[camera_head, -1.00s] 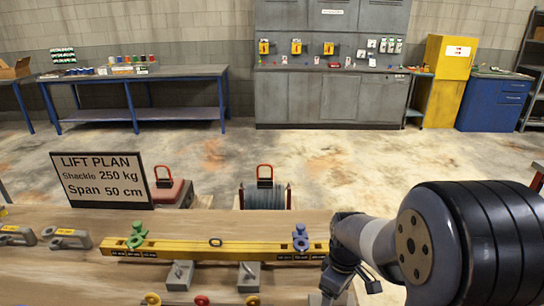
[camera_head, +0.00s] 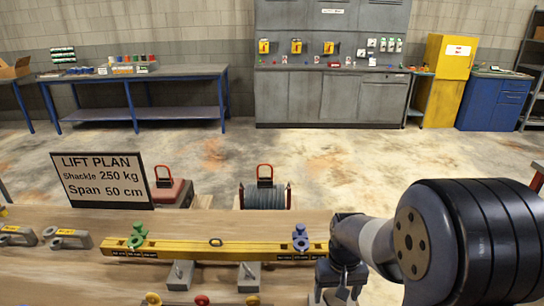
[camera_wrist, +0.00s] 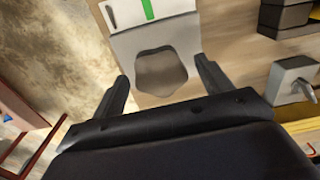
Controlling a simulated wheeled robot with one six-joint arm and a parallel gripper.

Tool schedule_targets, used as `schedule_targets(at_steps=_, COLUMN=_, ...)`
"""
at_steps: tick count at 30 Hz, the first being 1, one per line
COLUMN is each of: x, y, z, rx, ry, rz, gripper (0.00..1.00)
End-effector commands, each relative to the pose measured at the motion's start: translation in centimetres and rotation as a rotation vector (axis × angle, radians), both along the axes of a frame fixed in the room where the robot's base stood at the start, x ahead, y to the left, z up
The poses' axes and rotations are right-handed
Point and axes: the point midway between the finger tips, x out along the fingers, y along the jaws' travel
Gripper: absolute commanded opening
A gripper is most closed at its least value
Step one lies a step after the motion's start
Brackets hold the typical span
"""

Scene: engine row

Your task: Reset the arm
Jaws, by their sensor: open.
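My gripper (camera_head: 340,294) is at the right end of the wooden bench, pointing down, beside the end of the yellow beam (camera_head: 215,250). In the wrist view my gripper (camera_wrist: 161,70) has its two fingers spread apart with nothing held between them. A light grey piece (camera_wrist: 160,34) with a dark rounded opening and a green stripe lies beyond and between the fingers. Whether the fingers touch it cannot be told. The beam carries a green shackle (camera_head: 137,235) on the left and a blue shackle (camera_head: 300,238) on the right.
Grey shackles (camera_head: 68,238) lie on the bench (camera_head: 100,280) at left. A lift plan sign (camera_head: 102,181) stands behind them. Grey blocks (camera_head: 248,277) support the beam. Two loads with red shackles (camera_head: 265,175) stand beyond the bench. The floor (camera_head: 330,160) behind is clear.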

Motion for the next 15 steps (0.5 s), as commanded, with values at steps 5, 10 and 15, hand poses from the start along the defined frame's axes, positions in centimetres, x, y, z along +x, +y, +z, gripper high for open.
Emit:
schedule_targets(at_steps=5, x=-0.01, y=0.00, z=0.02, rx=0.000, ry=0.000, rz=-0.138, gripper=0.74)
schedule_targets(at_steps=10, x=0.00, y=0.00, z=0.02, rx=0.000, ry=0.000, rz=-0.272, gripper=0.74)
schedule_targets(at_steps=15, x=0.00, y=0.00, z=0.02, rx=0.000, ry=0.000, rz=-0.397, gripper=0.74)
